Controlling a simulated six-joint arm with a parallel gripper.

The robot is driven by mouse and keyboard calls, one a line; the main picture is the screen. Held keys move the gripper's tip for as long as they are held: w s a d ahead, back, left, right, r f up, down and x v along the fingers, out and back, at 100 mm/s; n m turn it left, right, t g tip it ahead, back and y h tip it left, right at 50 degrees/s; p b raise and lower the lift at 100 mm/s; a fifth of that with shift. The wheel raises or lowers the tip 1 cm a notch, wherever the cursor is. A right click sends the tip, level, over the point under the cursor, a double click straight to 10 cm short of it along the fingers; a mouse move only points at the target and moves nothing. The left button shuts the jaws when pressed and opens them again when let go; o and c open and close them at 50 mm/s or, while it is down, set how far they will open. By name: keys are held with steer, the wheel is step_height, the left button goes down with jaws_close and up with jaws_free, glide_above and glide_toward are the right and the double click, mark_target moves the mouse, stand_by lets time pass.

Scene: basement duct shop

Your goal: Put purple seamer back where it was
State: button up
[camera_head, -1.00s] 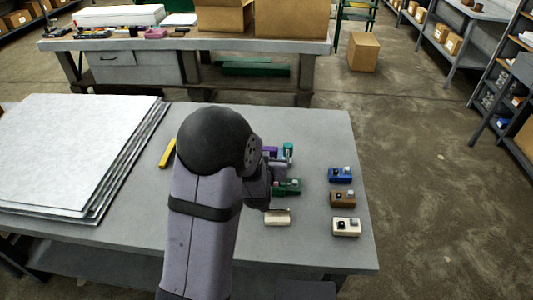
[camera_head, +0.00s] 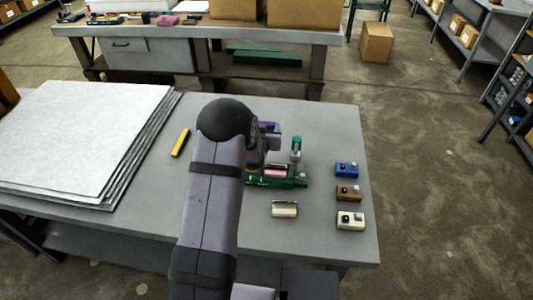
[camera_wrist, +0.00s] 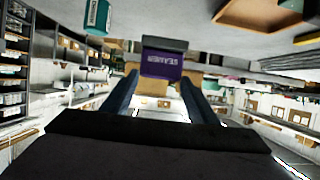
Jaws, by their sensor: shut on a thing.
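The purple seamer (camera_wrist: 162,64) is a purple block with "SEAMER" lettering and a grey part along one edge. In the wrist view it sits between the two fingers of my gripper (camera_wrist: 160,80), which is shut on it. In the head view only a bit of the purple seamer (camera_head: 268,127) shows past my dark wrist, and my gripper (camera_head: 272,140) is mostly hidden. It is beyond the green fixture (camera_head: 290,181) and left of the teal-topped tool (camera_head: 296,150). Whether the seamer touches the table cannot be told.
A pink piece (camera_head: 276,172) lies at the green fixture. A cream block (camera_head: 284,209) is in front. Blue (camera_head: 346,170), brown (camera_head: 348,193) and white (camera_head: 350,220) blocks line the right. A yellow bar (camera_head: 180,142) and sheet stack (camera_head: 90,140) are left.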

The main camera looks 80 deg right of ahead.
steer(key=shift+f+p, duration=1.05)
steer(key=shift+f, duration=1.8)
step_height(320, 180, down, 2)
steer(key=shift+f+p, duration=0.15)
steer(key=shift+p, duration=0.35)
steer(key=shift+f, duration=0.9)
steer(key=shift+f, duration=0.2)
steer(key=o, duration=1)
steer(key=shift+o, duration=0.2)
